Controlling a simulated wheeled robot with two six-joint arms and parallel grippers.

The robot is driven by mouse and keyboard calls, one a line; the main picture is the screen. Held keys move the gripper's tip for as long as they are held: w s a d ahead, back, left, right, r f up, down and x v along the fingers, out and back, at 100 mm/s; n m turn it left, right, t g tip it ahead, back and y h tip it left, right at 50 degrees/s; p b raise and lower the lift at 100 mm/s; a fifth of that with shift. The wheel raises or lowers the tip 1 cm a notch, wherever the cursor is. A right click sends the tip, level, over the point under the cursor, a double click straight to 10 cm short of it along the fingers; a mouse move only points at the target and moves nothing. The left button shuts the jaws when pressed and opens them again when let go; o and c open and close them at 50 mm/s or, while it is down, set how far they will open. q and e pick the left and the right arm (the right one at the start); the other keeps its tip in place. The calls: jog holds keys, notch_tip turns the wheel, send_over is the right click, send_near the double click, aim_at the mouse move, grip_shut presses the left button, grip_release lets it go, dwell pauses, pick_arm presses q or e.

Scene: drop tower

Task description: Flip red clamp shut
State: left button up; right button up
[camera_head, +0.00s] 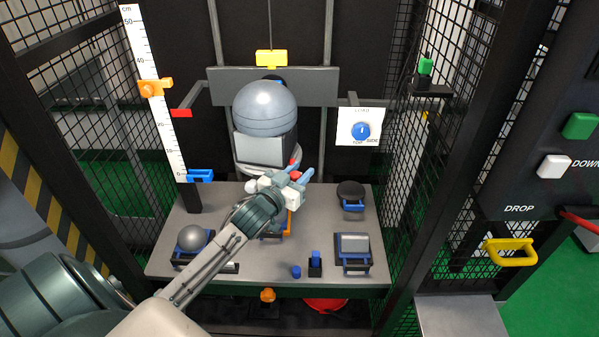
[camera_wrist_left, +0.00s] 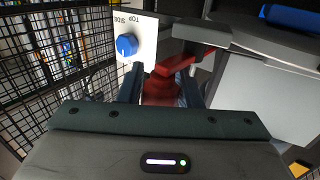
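The red clamp (camera_head: 294,163) shows as a small red part by the white-grey block under the grey dome. In the left wrist view the red clamp (camera_wrist_left: 163,88) has a thick body between my fingers and a red arm reaching up and right to a dark grey bracket (camera_wrist_left: 202,31). My left gripper (camera_head: 294,174) is at the clamp, with its blue fingertips apart. In the left wrist view the fingers (camera_wrist_left: 161,86) stand on both sides of the red body; firm contact is not clear. The clamp's lower part is hidden by the gripper. My right gripper is not in view.
The grey dome (camera_head: 265,108) and its block (camera_head: 264,148) stand just behind the gripper. A panel with a blue knob (camera_head: 360,131) is to the right. The table (camera_head: 330,207) holds a ball (camera_head: 191,237), a dark disc (camera_head: 350,190) and a grey block (camera_head: 354,243). Mesh walls (camera_head: 455,160) flank it.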

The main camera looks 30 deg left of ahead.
pick_arm(q)
jog(key=c, duration=0.5)
jog(key=shift+o, duration=0.2)
jog(key=shift+d, duration=0.1)
jog(key=shift+w+n+y+p, duration=0.15)
jog(key=shift+n+y+p, duration=0.15)
jog(key=shift+n+y, duration=0.5)
jog(key=shift+w+d+y, duration=0.1)
jog(key=shift+d+y, duration=0.05)
jog(key=shift+y, duration=0.55)
jog(key=n+y+b, duration=0.1)
jog(key=y+b, duration=0.1)
jog(key=w+n+g+y+b, duration=0.1)
jog(key=n+y+b, duration=0.1)
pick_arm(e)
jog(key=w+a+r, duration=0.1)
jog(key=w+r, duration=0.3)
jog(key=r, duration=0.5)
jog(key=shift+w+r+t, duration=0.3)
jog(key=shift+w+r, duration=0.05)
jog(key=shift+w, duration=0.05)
pick_arm(q)
jog(key=o, duration=1)
jog(key=shift+s, duration=0.1)
